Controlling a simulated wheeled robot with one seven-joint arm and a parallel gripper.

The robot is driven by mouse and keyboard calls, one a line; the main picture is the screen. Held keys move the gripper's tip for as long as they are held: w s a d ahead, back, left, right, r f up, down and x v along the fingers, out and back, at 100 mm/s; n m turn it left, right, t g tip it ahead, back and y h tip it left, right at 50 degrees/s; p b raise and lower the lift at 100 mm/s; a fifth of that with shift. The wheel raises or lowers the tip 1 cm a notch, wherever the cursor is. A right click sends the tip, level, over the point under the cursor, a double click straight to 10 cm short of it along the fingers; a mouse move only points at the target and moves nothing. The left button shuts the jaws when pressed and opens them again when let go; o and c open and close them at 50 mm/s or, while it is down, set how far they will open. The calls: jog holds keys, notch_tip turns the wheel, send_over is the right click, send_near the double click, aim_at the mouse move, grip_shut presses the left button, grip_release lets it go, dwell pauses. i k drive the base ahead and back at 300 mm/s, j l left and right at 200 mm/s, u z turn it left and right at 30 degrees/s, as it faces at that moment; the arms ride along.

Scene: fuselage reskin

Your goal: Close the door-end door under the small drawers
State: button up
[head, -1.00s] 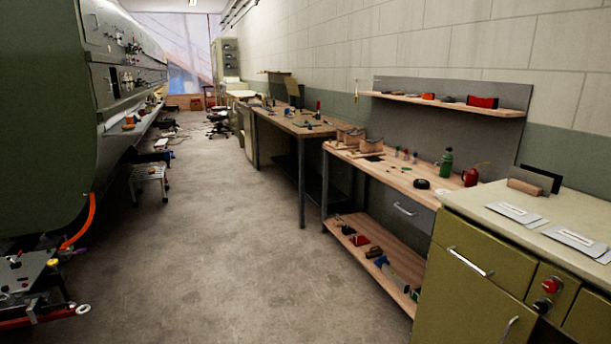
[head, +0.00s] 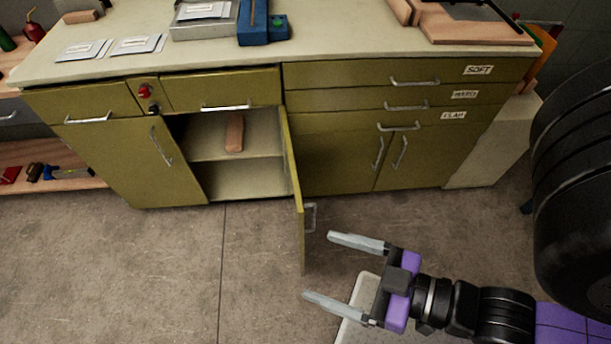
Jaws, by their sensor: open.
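The olive cabinet (head: 322,72) shows in the head view with its doors below its drawers. One door (head: 296,190) stands open under the wide drawer (head: 222,89), swung out towards me from the right side of its opening. Its handle (head: 310,217) shows on the right of its edge. The left door (head: 135,160) is shut. Two doors (head: 335,163) (head: 415,160) under the stacked labelled drawers (head: 408,93) look shut. My gripper (head: 318,266) is open and empty, pointing left, just right of and in front of the open door's lower end; contact is not visible.
The open compartment has a shelf (head: 260,145) with a brown block (head: 235,131) on it. The worktop carries a blue tool (head: 262,25) and papers. A pale object (head: 362,305) lies beneath my gripper. Floor is free at lower left.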

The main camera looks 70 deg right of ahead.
aim_at(299, 201)
jog(key=k+l+z, duration=0.25)
jog(key=k, duration=0.15)
jog(key=k+l+z, duration=0.3)
jog(key=k, duration=0.1)
